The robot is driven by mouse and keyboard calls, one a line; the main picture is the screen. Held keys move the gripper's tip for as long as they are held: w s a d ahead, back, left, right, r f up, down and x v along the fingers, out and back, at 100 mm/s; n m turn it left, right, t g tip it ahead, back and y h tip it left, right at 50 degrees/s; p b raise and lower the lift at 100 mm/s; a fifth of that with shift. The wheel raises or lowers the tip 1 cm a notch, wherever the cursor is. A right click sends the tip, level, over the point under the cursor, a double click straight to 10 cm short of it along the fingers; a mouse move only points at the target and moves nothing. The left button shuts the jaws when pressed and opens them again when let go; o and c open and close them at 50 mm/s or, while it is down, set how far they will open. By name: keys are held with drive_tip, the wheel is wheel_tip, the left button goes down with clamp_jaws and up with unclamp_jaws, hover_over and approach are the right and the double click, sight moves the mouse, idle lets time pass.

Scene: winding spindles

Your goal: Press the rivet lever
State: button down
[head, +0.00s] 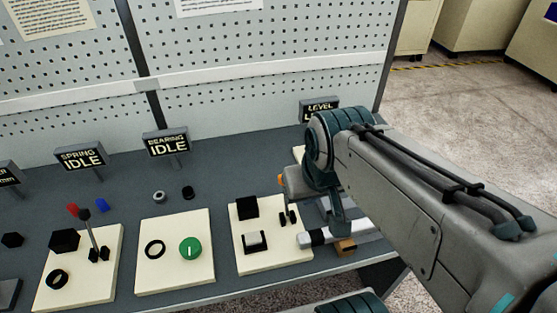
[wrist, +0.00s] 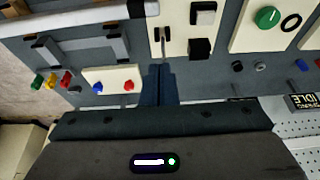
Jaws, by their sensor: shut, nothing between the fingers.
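The right-hand cream plate (head: 275,258) carries a black block (head: 247,207), a white-topped switch (head: 254,241) and a pair of small black posts (head: 288,217). In the wrist view a thin dark lever rod (wrist: 163,46) stands between such posts at the plate's edge. My gripper (wrist: 160,70) is shut and empty, its dark blue fingers just beside the rod's end. I cannot tell whether they touch it. In the head view my arm covers much of this area and no sign reading rivet shows.
Another plate with an upright black lever (head: 93,235) stands at the left. A plate with a green knob (head: 190,249) is in the middle. A white-and-black bar (head: 318,237) lies right of the right-hand plate. A pegboard wall (head: 250,50) rises behind.

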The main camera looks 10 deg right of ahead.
drive_tip(key=w+f+g+b, duration=0.2)
drive_tip(key=w+f, duration=0.1)
drive_tip(key=w, duration=1)
drive_tip(key=w+f+m+g+b, duration=0.1)
drive_tip(key=w+f+g+b, duration=0.1)
drive_tip(key=w, duration=1.1)
drive_tip(key=shift+f+m+g+h, duration=0.3)
drive_tip(key=shift+f+g, duration=0.3)
drive_tip(key=shift+f, duration=0.1)
drive_tip(key=s+f+p, duration=0.2)
drive_tip(key=s+f, duration=0.2)
drive_tip(key=f, duration=0.4)
drive_tip(key=shift+s, duration=0.4)
drive_tip(key=shift+f, duration=0.1)
